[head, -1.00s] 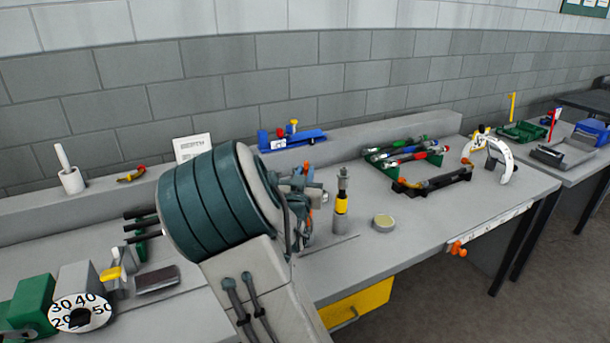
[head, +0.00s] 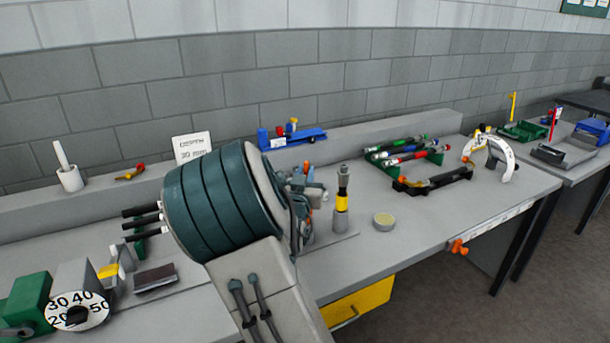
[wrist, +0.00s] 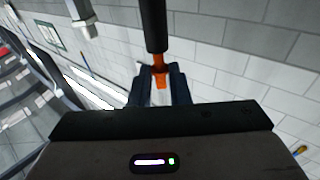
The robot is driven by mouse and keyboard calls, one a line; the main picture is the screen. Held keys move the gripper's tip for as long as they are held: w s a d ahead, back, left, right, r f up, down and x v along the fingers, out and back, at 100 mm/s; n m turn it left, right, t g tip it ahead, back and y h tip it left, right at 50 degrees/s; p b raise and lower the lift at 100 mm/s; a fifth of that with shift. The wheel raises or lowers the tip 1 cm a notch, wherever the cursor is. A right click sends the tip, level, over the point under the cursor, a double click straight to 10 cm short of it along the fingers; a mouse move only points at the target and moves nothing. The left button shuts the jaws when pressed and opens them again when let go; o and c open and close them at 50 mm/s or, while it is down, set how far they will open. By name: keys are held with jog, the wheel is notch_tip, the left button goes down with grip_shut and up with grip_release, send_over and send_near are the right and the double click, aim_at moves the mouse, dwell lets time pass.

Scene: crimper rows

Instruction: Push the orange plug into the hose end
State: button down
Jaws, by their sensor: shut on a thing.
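In the wrist view my gripper (wrist: 160,88) is shut on the orange plug (wrist: 161,79), held between its two dark fingertips. The black hose end (wrist: 155,35) is directly above the plug, in line with it. The plug's upper part meets the hose's lower rim in this view; I cannot tell how deep it sits in the hose. In the head view my arm's large green-grey joint hides most of the gripper area, and the held plug cannot be made out clearly there.
A yellow-banded grey post (head: 341,200) and a small round tin (head: 383,221) stand right of my arm. A green rack (head: 430,155) with several hoses is further right. A depth sign (head: 192,146) stands behind my arm. A dial (head: 78,311) is at lower left.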

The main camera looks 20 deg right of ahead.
jog(key=shift+f+b, duration=1.05)
jog(key=c, duration=1.3)
grip_release()
jog(key=v, duration=1.3)
jog(key=shift+s+a, duration=0.2)
jog(key=shift+s, duration=0.15)
